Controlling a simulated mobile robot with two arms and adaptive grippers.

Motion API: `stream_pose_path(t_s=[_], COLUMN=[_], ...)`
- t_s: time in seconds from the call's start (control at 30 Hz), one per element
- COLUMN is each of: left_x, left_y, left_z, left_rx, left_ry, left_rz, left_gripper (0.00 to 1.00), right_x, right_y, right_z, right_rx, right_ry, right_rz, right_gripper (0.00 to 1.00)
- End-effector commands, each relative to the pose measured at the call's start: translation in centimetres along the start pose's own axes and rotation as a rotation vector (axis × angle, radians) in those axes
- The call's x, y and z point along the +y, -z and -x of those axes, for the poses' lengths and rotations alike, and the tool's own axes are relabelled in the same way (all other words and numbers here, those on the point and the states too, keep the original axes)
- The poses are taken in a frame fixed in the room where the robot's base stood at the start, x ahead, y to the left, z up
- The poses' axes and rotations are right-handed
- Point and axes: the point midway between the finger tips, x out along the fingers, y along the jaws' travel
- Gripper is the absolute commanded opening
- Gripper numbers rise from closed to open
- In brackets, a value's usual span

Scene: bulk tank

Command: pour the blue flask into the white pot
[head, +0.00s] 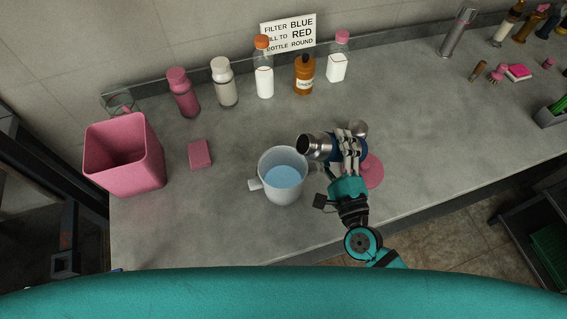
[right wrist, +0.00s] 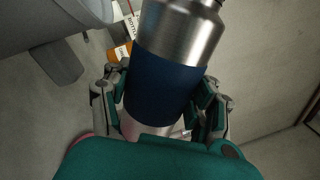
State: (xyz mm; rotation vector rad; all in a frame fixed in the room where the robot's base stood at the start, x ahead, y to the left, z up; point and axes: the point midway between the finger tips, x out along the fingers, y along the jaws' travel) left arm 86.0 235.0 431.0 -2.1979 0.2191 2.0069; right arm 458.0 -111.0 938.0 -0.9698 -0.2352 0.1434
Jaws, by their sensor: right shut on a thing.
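The blue flask (head: 319,147) is steel with a dark blue band. My right gripper (head: 350,152) is shut around the band, and the flask lies tipped almost level, its open mouth to the left. In the right wrist view the flask (right wrist: 168,88) sits between the fingers (right wrist: 162,98). The white pot (head: 267,197) stands on the counter just left of the flask, with light blue liquid inside. The flask's mouth is close to the pot's right rim; I see no stream. Part of the pot (right wrist: 45,20) shows in the right wrist view. My left gripper is not in view.
A pink bin (head: 125,160) and a pink sponge (head: 200,154) are on the left. Several bottles, including an amber one (head: 304,76), stand along the back below a sign (head: 288,33). A pink disc (head: 373,171) lies beside my right gripper. The front counter left of the pot is clear.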

Motion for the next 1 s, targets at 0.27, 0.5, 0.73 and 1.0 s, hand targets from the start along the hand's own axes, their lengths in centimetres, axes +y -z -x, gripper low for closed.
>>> stream_pose_path(t_s=[0.27,0.5,0.73,1.0], left_x=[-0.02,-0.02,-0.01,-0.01], left_y=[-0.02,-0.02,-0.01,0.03], left_z=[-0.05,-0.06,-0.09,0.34], left_rx=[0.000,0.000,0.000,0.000], left_ry=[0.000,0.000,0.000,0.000], left_rz=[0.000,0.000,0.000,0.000], left_gripper=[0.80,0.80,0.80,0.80], right_x=[-0.10,-0.14,-0.15,-0.52], right_y=[0.09,0.18,0.28,0.12], right_z=[-0.05,-0.05,-0.05,-0.11], right_rx=[-0.007,-0.012,-0.017,-0.022], right_ry=[0.002,0.002,0.002,0.002], right_rz=[0.038,0.070,0.102,0.136], right_gripper=[0.05,0.05,0.05,0.05])
